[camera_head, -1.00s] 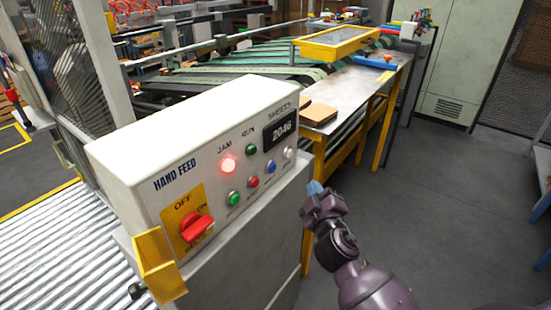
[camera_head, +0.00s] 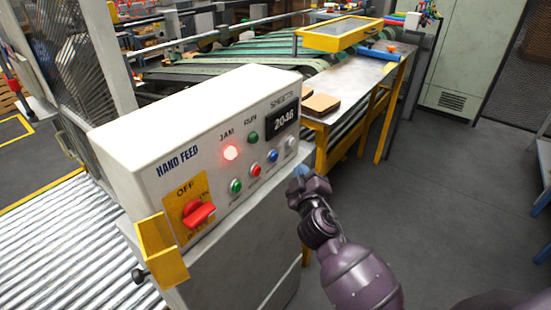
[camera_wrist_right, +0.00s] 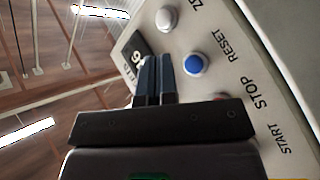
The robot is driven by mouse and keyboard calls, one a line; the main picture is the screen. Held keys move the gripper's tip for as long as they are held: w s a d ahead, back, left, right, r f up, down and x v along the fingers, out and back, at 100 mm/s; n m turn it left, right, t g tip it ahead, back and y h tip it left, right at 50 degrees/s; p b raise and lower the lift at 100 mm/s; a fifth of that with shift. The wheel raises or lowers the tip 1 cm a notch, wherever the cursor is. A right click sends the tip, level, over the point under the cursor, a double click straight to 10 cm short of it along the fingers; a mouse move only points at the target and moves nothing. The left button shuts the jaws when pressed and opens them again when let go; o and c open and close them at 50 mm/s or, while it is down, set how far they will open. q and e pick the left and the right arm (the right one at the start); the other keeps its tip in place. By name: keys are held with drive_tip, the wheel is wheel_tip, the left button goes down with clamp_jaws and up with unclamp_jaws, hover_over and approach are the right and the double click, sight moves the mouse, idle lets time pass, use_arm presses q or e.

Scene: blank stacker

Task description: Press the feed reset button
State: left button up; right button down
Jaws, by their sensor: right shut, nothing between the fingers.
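The blue button (camera_head: 272,156) is on the sloped white HAND FEED panel (camera_head: 215,165), between a red button (camera_head: 256,170) and a white button (camera_head: 291,143). In the right wrist view the blue button (camera_wrist_right: 196,64) has the label RESET beside it. My right gripper (camera_head: 300,171) is just right of the panel in the head view. In the wrist view its fingers (camera_wrist_right: 155,62) are shut and empty. Their tips lie left of the blue button and appear apart from it. My left gripper is out of view.
The counter (camera_head: 284,121) reads 2046. A green button (camera_head: 236,186) and a red rotary switch (camera_head: 198,214) are lower left. Open floor lies right of my arm.

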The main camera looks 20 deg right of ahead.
sight(274, 157)
drive_tip(key=shift+w+a+b, duration=0.15)
drive_tip(key=shift+w+a, duration=0.2)
drive_tip(key=shift+w, duration=0.3)
drive_tip(key=shift+w+a+b, duration=0.15)
drive_tip(key=shift+w+a, duration=0.2)
drive_tip(key=shift+w, duration=0.25)
drive_tip(key=shift+w+a+b, duration=0.15)
drive_tip(key=shift+w+a, duration=0.2)
drive_tip(key=shift+w, duration=0.3)
idle(0.6)
drive_tip(key=shift+w+a, duration=0.1)
drive_tip(key=shift+w+a, duration=0.15)
drive_tip(key=shift+w, duration=0.1)
idle(0.6)
